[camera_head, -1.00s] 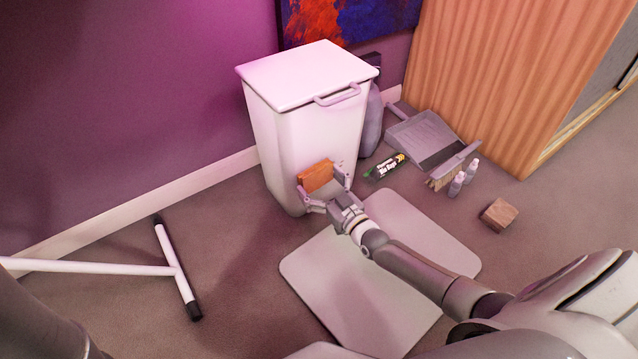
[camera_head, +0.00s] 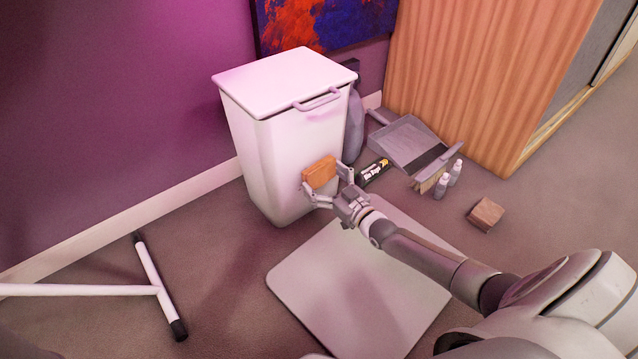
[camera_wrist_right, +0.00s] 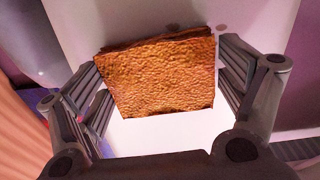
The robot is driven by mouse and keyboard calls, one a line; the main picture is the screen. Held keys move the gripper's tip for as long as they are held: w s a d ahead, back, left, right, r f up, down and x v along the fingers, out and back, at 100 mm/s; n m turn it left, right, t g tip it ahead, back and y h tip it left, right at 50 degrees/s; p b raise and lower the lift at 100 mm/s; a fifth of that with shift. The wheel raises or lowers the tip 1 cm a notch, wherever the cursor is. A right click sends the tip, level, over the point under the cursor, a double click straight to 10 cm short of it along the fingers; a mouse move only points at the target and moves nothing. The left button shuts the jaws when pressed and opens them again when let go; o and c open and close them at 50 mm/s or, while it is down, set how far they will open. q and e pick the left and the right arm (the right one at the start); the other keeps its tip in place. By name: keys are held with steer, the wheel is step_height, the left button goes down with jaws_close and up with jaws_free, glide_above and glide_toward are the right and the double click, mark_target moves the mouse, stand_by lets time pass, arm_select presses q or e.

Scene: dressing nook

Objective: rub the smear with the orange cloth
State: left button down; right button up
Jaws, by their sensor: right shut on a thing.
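The orange cloth (camera_head: 319,172) is a folded, rough-textured pad held against or very near the front of the white bin (camera_head: 268,150). My right gripper (camera_head: 326,180) is shut on the cloth, with one finger at each side of it. In the right wrist view the cloth (camera_wrist_right: 160,75) fills the space between the fingers, with the pale bin face behind. A dark patch (camera_wrist_right: 178,29) shows just above the cloth's top edge; I cannot tell if it is the smear or a shadow. The cloth hides part of the bin face. My left gripper is not in view.
A pale mat (camera_head: 350,285) lies on the floor before the bin. A dustpan (camera_head: 408,143), a brush (camera_head: 435,170), small bottles (camera_head: 441,187) and a wooden block (camera_head: 486,213) lie to the right. A white stand's foot (camera_head: 158,285) is at left.

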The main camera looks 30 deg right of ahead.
mark_target(333, 171)
steer(key=shift+w+d+b, duration=0.2)
steer(key=shift+d+b, duration=0.4)
steer(key=shift+d, duration=0.85)
steer(key=shift+w+d, duration=0.1)
steer(key=shift+d, duration=0.4)
steer(key=shift+w+r, duration=0.1)
steer(key=shift+s+a+r+p, duration=0.1)
steer(key=shift+s+a+p, duration=0.05)
steer(key=shift+a+p, duration=0.4)
steer(key=shift+s+a+p, duration=0.1)
steer(key=shift+a+p, duration=0.3)
steer(key=shift+a, duration=0.25)
steer(key=shift+s+a+p, duration=0.1)
steer(key=shift+a+p, duration=0.3)
steer(key=shift+a, duration=0.4)
steer(key=shift+s+a+p, duration=0.1)
steer(key=shift+a+p, duration=0.5)
steer(key=shift+a, duration=0.4)
steer(key=shift+s+a+p, duration=0.2)
steer(key=shift+a+p, duration=0.4)
steer(key=shift+a, duration=0.8)
steer(key=shift+s+a+p, duration=0.15)
steer(key=shift+a+p, duration=0.45)
steer(key=shift+a, duration=0.75)
